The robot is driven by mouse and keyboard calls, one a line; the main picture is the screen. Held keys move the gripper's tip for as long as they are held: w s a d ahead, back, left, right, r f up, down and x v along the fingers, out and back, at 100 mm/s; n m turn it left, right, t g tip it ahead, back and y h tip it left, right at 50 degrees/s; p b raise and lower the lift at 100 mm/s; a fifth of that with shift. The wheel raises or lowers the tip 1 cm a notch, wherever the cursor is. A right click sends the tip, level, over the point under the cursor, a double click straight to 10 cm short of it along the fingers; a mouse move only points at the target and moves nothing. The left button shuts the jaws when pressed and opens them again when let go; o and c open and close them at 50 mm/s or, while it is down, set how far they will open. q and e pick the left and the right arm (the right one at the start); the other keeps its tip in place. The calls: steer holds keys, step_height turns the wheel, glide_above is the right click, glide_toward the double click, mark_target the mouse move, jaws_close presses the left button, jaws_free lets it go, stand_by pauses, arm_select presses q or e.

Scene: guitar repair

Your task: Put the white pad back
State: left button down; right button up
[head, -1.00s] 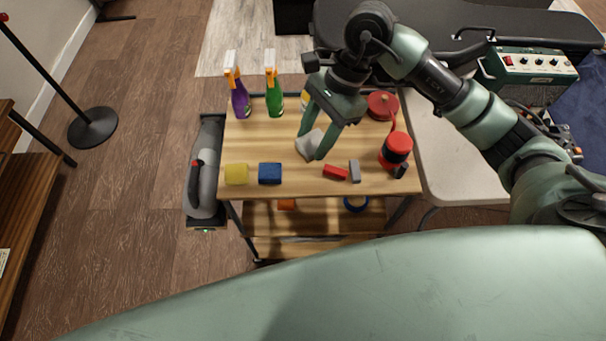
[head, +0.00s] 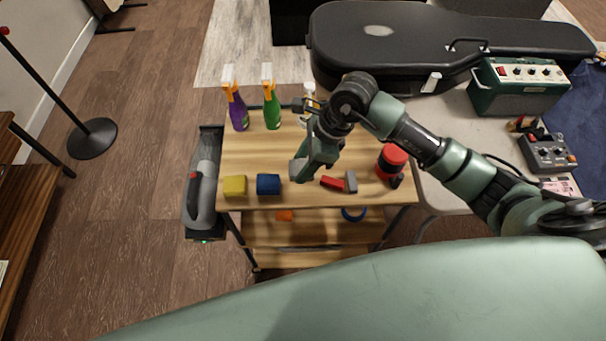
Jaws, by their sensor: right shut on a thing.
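My right gripper (head: 301,172) is low over the middle of the wooden cart top (head: 245,152), its jaws seen nearly edge-on. It is shut on the white pad, which the fingers hide almost wholly in this view. I cannot tell whether the pad touches the cart top. A blue pad (head: 268,184) and a yellow pad (head: 235,186) lie in a row to the left, near the cart's front edge. My left gripper is not in view.
A red block (head: 332,183), a grey block (head: 351,181) and a red-and-black container (head: 392,160) stand to the right. Purple (head: 238,113) and green (head: 272,109) spray bottles stand at the back. The cart top's left middle is clear.

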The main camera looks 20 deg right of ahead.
mark_target(297, 186)
step_height(297, 186, down, 6)
steer(key=shift+f+p, duration=0.1)
steer(key=shift+p, duration=0.2)
steer(key=shift+f, duration=0.15)
steer(key=shift+f, duration=0.2)
steer(key=o, duration=1.2)
steer(key=shift+r, duration=0.1)
steer(key=shift+r, duration=0.1)
